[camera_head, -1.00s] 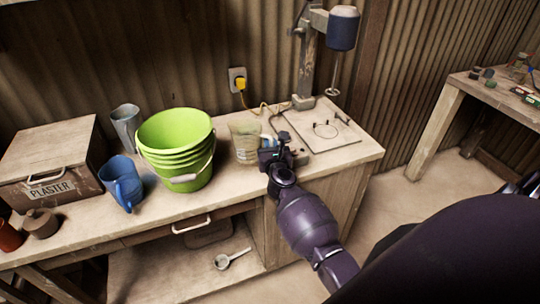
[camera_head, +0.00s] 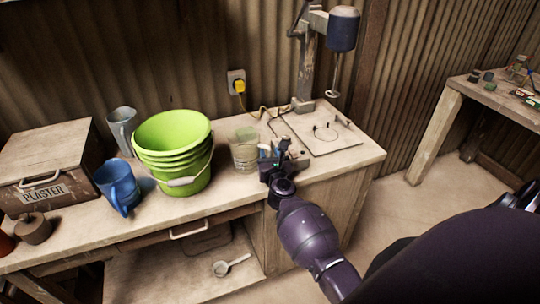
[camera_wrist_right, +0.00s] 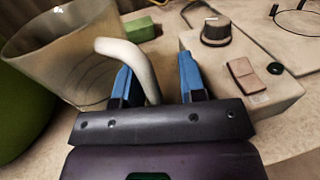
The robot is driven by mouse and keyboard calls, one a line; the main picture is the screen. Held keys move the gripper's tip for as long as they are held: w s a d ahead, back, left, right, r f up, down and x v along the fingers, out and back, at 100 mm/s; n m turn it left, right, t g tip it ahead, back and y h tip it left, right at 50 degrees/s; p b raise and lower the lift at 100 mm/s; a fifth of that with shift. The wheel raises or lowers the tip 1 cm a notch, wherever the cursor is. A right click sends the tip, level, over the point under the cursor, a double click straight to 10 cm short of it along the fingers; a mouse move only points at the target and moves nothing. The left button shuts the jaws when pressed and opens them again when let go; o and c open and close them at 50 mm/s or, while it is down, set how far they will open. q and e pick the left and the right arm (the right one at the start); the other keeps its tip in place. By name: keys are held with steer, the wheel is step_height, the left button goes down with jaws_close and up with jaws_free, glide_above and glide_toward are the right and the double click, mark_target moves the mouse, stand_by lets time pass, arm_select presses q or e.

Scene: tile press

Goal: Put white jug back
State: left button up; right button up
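The white jug (camera_head: 244,152) is translucent and stands upright on the bench, right of the green buckets. In the right wrist view the jug (camera_wrist_right: 62,52) is at the upper left, with its pale curved handle (camera_wrist_right: 138,62) toward me. My right gripper (camera_head: 273,155) is low over the bench, just right of the jug. In the right wrist view its blue fingers (camera_wrist_right: 158,88) are apart. The handle's lower part shows between them, closer to the left finger, with a gap to the right finger. Whether a finger touches it is unclear. My left gripper is not in view.
Stacked green buckets (camera_head: 172,150) stand close left of the jug. A blue jug (camera_head: 118,185), a grey jug (camera_head: 121,130) and a plaster box (camera_head: 48,165) are farther left. A control box with a knob (camera_wrist_right: 240,75) sits right of the fingers. A mixer stand (camera_head: 305,60) rises behind.

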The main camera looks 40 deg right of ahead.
steer(key=shift+r, duration=0.25)
steer(key=s+a+f+n+t+y, duration=0.1)
steer(key=s+a+n+y, duration=0.1)
steer(key=s+a+n, duration=0.4)
steer(key=s+a+f+n+y, duration=0.1)
steer(key=s+a+n+y, duration=0.15)
steer(key=s+n, duration=0.65)
steer(key=s+a+f+n+g+y, duration=0.1)
steer(key=s+f+n, duration=0.4)
steer(key=n, duration=0.8)
steer(key=s+a+f+n+g+y, duration=0.2)
steer(key=s+a+f+n+g, duration=0.1)
steer(key=s+n, duration=0.7)
steer(key=f+n+g+p, duration=0.1)
steer(key=n, duration=0.3)
steer(key=shift+s+a+f+g, duration=0.3)
steer(key=shift+s+f+g, duration=0.05)
steer(key=shift+f+g, duration=0.05)
